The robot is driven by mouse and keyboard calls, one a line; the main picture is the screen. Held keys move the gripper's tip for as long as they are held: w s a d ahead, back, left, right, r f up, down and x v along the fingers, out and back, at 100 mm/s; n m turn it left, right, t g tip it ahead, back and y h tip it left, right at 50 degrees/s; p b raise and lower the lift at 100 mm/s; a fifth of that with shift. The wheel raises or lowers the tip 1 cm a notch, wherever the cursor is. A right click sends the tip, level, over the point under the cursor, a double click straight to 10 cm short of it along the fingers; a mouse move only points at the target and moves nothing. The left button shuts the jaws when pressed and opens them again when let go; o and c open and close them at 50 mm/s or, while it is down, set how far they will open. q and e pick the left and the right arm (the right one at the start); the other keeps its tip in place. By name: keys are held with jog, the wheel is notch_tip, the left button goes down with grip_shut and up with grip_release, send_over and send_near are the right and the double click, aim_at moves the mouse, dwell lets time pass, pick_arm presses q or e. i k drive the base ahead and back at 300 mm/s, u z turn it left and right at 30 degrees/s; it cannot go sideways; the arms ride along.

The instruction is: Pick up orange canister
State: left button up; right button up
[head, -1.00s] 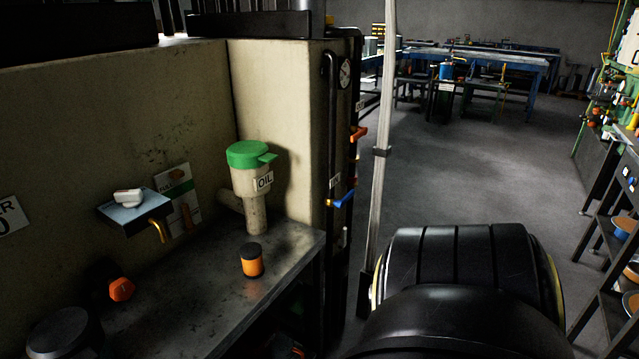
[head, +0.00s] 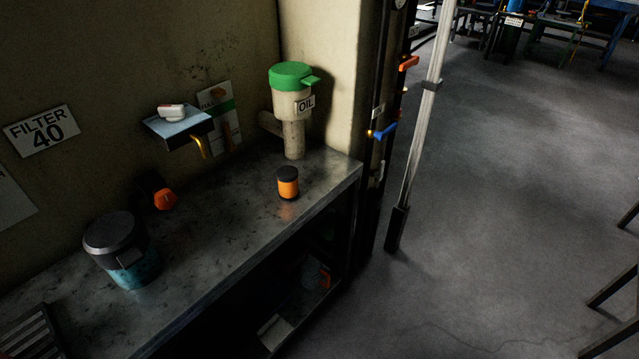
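A small orange canister (head: 288,188) with a black top stands upright on the dark metal counter (head: 215,225). It is near the counter's right end, in front of the green-lidded OIL container (head: 293,105). Nothing touches it and it is fully visible. Neither of my grippers shows in the head view.
A dark-lidded teal pot (head: 127,255) stands on the counter at left. An orange knob (head: 165,199) and a small wall box with a brass spout (head: 178,128) are behind. A pale pole (head: 425,120) rises right of the counter. Grey floor (head: 500,220) is open at right.

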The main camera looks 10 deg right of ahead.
aim_at(286, 177)
jog(key=z, duration=0.45)
jog(key=k, duration=1.15)
jog(key=z, duration=1.15)
jog(key=i, duration=2.85)
jog(key=u, duration=1.55)
jog(key=i, duration=1)
jog(key=u, duration=2.4)
